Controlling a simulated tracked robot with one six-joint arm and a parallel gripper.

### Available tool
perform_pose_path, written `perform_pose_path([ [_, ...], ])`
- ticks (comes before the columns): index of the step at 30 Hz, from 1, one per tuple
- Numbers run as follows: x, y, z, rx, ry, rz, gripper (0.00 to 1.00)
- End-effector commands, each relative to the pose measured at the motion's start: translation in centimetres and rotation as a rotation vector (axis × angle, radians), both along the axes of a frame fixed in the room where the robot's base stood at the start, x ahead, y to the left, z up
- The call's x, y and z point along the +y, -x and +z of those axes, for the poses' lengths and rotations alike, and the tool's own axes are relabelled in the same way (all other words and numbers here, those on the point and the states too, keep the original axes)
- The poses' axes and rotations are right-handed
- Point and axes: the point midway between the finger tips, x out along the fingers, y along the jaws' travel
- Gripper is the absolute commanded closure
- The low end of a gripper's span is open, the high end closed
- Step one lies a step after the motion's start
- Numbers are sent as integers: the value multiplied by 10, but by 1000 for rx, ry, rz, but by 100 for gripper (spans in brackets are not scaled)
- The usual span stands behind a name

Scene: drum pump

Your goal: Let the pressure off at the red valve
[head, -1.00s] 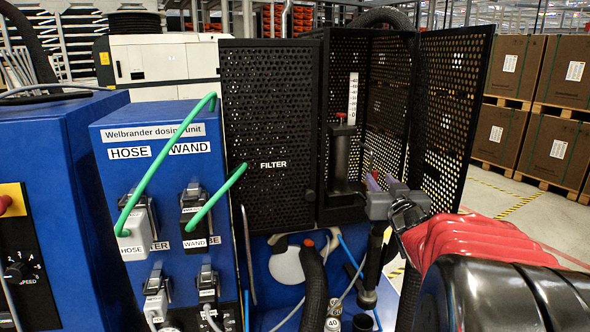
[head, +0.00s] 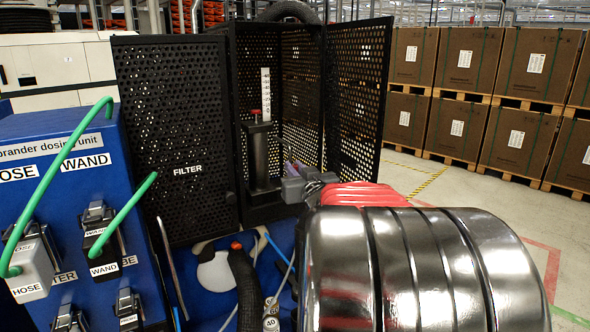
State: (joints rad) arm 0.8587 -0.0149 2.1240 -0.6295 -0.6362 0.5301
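A small red knob (head: 257,113) sits on top of a dark upright cylinder (head: 261,155) inside the open black mesh cage. A small orange-red cap (head: 236,245) sits lower, by the black hose below the cage. I cannot tell for certain which of these is the red valve. My gripper (head: 292,178) is in front of the cage's open side, right of the cylinder's lower part in the picture. It appears apart from both red parts. Its purple fingertips are small and partly hidden by its grey body, so their opening is unclear. My arm hides what is below and to its right.
The mesh cage door (head: 360,100) stands open on the right; a mesh panel marked FILTER (head: 185,205) is on the left. The blue dosing unit (head: 90,205) has green cables on its HOSE and WAND plugs. Stacked boxes (head: 455,130) stand behind clear floor at right.

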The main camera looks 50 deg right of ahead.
Motion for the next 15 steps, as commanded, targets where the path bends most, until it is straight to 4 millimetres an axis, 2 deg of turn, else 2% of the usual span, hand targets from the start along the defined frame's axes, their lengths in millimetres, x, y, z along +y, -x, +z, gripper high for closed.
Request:
perform_pose_path([
  [5, 0, 0, 0, 0, 0, 0, 100],
  [15, 0, 0, 0, 3, 7, -1, 100],
])
